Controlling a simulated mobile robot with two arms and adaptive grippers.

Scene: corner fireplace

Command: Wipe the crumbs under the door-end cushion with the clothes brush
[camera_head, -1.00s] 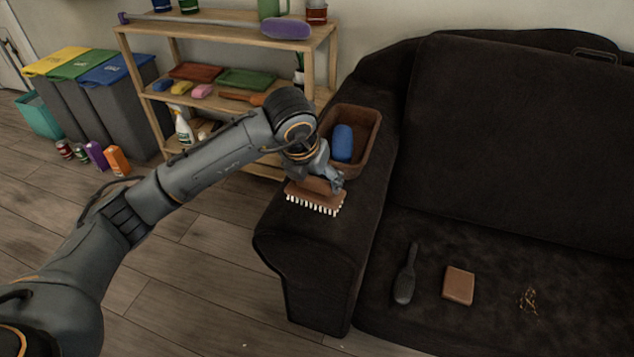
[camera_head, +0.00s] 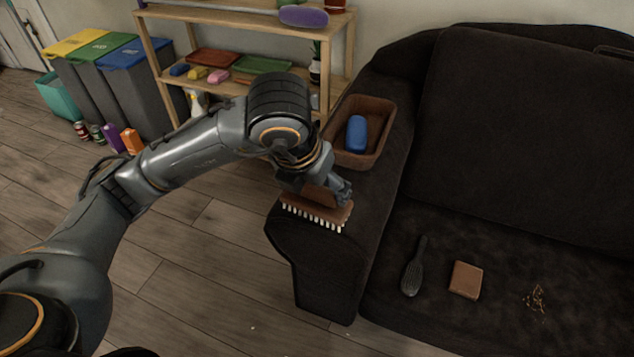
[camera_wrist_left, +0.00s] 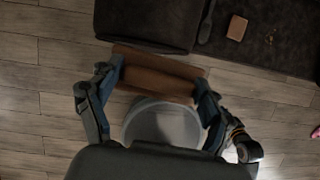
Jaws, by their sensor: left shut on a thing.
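My left gripper (camera_head: 340,190) is shut on the brown wooden clothes brush (camera_head: 318,207), white bristles downward, at the outer side of the sofa's near arm. I cannot tell whether the bristles touch the arm. In the left wrist view the brush (camera_wrist_left: 158,75) lies between the two fingers (camera_wrist_left: 160,92), beside the end of the sofa arm. Tan crumbs (camera_head: 537,297) lie on the dark seat at the right. A dark back cushion (camera_head: 525,135) leans behind the seat; I cannot tell which cushion is the door-end one. My right gripper is not in view.
A brown basket (camera_head: 384,134) holding a blue object (camera_head: 356,133) stands on the sofa arm. A dark paddle-shaped brush (camera_head: 413,270) and a brown block (camera_head: 466,280) lie left of the crumbs. A wooden shelf (camera_head: 160,75) and bins (camera_head: 130,85) stand behind my arm.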

